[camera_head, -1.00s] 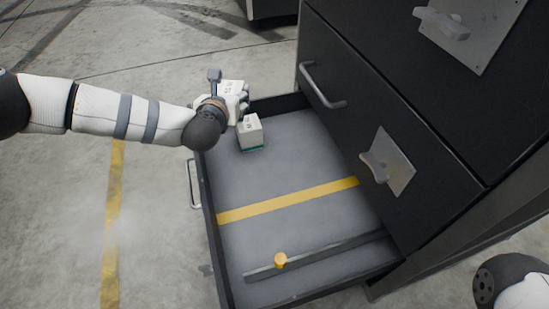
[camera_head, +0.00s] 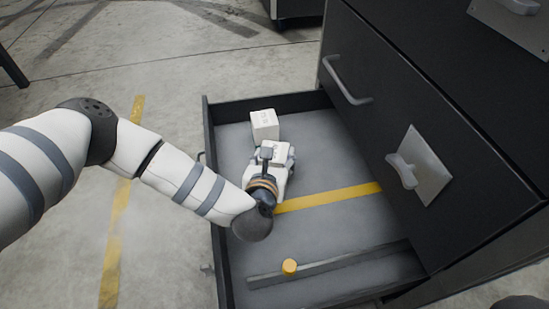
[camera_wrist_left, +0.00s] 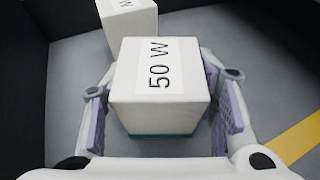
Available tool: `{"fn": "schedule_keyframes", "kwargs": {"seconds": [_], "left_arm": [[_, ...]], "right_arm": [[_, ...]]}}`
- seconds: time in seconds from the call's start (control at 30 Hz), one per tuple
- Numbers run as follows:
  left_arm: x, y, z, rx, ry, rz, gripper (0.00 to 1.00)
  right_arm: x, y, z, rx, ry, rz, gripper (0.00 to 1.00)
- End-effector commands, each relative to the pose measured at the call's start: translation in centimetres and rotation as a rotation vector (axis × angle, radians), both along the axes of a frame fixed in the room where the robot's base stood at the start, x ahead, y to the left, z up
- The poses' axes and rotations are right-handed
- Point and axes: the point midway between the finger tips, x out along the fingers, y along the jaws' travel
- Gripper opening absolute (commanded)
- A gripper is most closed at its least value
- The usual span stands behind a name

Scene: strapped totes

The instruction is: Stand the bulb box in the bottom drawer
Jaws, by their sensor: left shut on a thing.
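The bulb box, white with a teal lower edge and a "50 W" label, shows in the left wrist view (camera_wrist_left: 152,82). My left gripper (camera_head: 277,162) is shut on it, a finger on each side. In the head view, only its white labelled top (camera_head: 281,150) shows past the hand. The box is upright inside the open bottom drawer (camera_head: 225,262); I cannot tell whether it touches the floor. A second white box (camera_head: 264,124) stands just behind it toward the drawer's far end, also in the left wrist view (camera_wrist_left: 128,22). My right gripper is out of view.
A yellow stripe (camera_head: 335,196) crosses the drawer floor. A dark bar (camera_head: 350,260) with a yellow knob (camera_head: 289,267) lies across the near end. The black cabinet front with a handle (camera_head: 348,82) rises on the right. The floor near the stripe's right end is clear.

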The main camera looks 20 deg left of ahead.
Motion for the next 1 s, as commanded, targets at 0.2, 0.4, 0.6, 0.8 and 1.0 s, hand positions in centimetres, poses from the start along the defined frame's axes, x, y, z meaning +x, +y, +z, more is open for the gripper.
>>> {"fn": "schedule_keyframes", "kwargs": {"seconds": [0.2,0.4,0.6,0.8,1.0], "left_arm": [[0.0,0.0,-0.3,0.000,-0.001,0.000,0.22],[0.0,0.0,-0.2,0.000,-0.001,0.000,0.73],[0.0,0.0,0.0,0.000,-0.001,0.000,0.73],[-2.9,-0.7,2.0,-0.001,-0.001,-0.003,0.73],[-7.9,-1.7,4.0,-0.001,-0.001,-0.004,0.73]], "right_arm": [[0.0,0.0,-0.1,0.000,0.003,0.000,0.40],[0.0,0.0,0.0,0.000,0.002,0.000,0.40],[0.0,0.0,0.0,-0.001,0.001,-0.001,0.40],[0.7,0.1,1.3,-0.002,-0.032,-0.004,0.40],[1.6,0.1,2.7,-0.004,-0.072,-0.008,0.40]]}}
